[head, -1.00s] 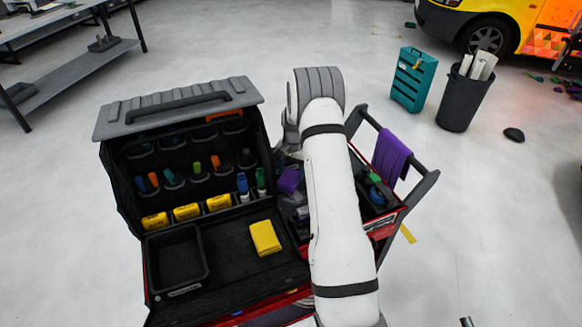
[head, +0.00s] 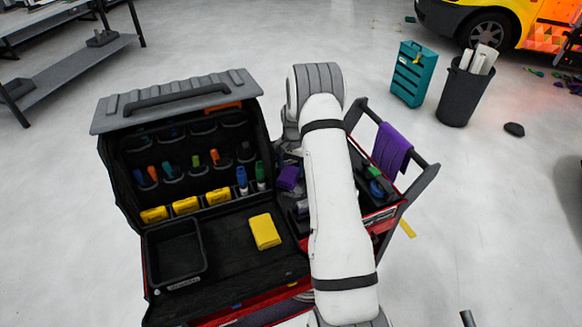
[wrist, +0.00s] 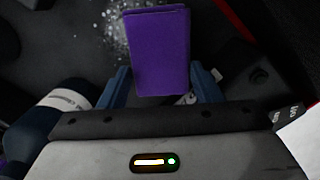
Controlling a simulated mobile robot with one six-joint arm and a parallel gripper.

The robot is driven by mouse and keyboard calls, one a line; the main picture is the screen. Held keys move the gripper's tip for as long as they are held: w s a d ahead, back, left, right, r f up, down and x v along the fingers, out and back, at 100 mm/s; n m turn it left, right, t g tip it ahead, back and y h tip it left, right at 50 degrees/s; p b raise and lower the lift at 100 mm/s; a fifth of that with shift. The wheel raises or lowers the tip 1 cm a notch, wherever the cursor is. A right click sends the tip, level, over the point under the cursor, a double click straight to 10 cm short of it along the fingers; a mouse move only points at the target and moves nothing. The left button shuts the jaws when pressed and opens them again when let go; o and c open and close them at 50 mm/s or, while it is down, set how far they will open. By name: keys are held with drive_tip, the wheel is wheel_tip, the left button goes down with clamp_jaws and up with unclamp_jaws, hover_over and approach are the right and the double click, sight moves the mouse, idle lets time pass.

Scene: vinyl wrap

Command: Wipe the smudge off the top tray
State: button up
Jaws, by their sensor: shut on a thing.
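My gripper (wrist: 162,84) is shut on a purple block (wrist: 162,50), with a blue finger on each side of it. The block also shows in the head view (head: 289,177), left of my white arm. In the wrist view, a pale speckled smudge (wrist: 112,32) lies on the dark surface of the top tray (wrist: 70,50), beside and partly behind the block. I cannot tell whether the block touches the surface. In the head view my arm hides much of the tray, and the smudge is not clear there.
An open black tool case with a yellow block (head: 265,231) and an empty black bin (head: 175,252) stands to the left. A dark bottle (wrist: 60,105) lies near my gripper's left side. A purple cloth (head: 391,148) hangs on the cart's handle (head: 428,180).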

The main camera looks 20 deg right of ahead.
sight(296, 178)
drive_tip(key=shift+f+b, duration=0.7)
drive_tip(key=shift+f, duration=0.3)
drive_tip(key=shift+r, duration=0.1)
drive_tip(key=shift+s+r, duration=0.1)
drive_tip(key=shift+s, duration=1.9)
drive_tip(key=shift+s+f+b, duration=0.15)
drive_tip(key=shift+s+b, duration=0.2)
drive_tip(key=shift+s, duration=0.65)
drive_tip(key=shift+s+f+b, duration=0.1)
drive_tip(key=shift+s+b, duration=0.2)
drive_tip(key=shift+s, duration=0.7)
drive_tip(key=shift+w, duration=0.1)
drive_tip(key=shift+w+r+b, duration=0.1)
drive_tip(key=shift+w+b, duration=0.7)
drive_tip(key=shift+w, duration=3.1)
drive_tip(key=shift+s+b, duration=0.8)
drive_tip(key=shift+s, duration=3.25)
drive_tip(key=shift+w, duration=0.1)
